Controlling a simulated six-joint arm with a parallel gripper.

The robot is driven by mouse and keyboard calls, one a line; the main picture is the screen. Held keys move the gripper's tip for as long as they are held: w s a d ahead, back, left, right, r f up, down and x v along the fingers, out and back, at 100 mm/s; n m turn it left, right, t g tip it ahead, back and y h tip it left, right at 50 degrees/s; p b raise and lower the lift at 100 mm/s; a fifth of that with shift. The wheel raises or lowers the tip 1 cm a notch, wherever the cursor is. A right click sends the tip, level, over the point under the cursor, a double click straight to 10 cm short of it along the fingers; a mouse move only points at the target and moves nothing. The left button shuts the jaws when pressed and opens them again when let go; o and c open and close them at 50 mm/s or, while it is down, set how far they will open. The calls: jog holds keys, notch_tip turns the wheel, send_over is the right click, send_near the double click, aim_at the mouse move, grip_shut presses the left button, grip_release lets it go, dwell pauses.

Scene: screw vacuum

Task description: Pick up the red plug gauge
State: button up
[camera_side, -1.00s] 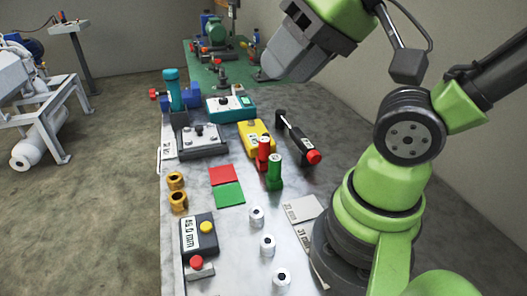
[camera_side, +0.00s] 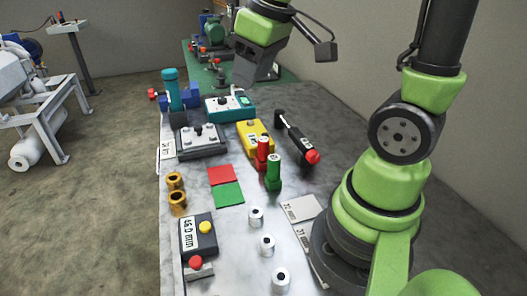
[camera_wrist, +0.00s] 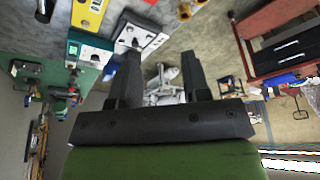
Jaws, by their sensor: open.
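The red plug gauge (camera_side: 262,154) stands upright on the grey metal table, near the middle of the side view. A green plug gauge (camera_side: 273,173) stands right beside it, just in front. My gripper (camera_side: 246,80) is high above the far end of the table, well apart from the red gauge and tilted. In the wrist view my gripper (camera_wrist: 160,72) shows two spread fingers with nothing between them. I cannot make out the red gauge in the wrist view.
A yellow box (camera_side: 249,134) and a black tool with a red end (camera_side: 297,138) lie close behind the gauges. Red (camera_side: 221,174) and green (camera_side: 228,194) squares lie to the left. Several white cylinders (camera_side: 256,217) stand in front.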

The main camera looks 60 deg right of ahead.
aim_at(263, 150)
jog(key=w+d+f+n+g, duration=0.1)
jog(key=d+f, duration=0.2)
jog(key=f, duration=0.1)
jog(key=w+d+f+n+g, duration=0.1)
jog(key=d+f+n, duration=0.1)
jog(key=d+f, duration=0.2)
jog(key=w+d+f+n+g, duration=0.1)
jog(key=d+f+n, duration=0.1)
jog(key=f, duration=0.4)
jog(key=shift+w+d+f+g, duration=0.1)
jog(key=shift+d+f+g, duration=0.1)
jog(key=shift+d, duration=0.15)
jog(key=shift+d+f+g, duration=0.1)
jog(key=shift+d+g, duration=0.1)
jog(key=shift+d, duration=0.1)
notch_tip(263, 150, down, 4)
jog(key=shift+r, duration=0.25)
jog(key=shift+d+f, duration=0.1)
jog(key=shift+f, duration=2.9)
jog(key=c, duration=0.7)
jog(key=shift+r, duration=0.1)
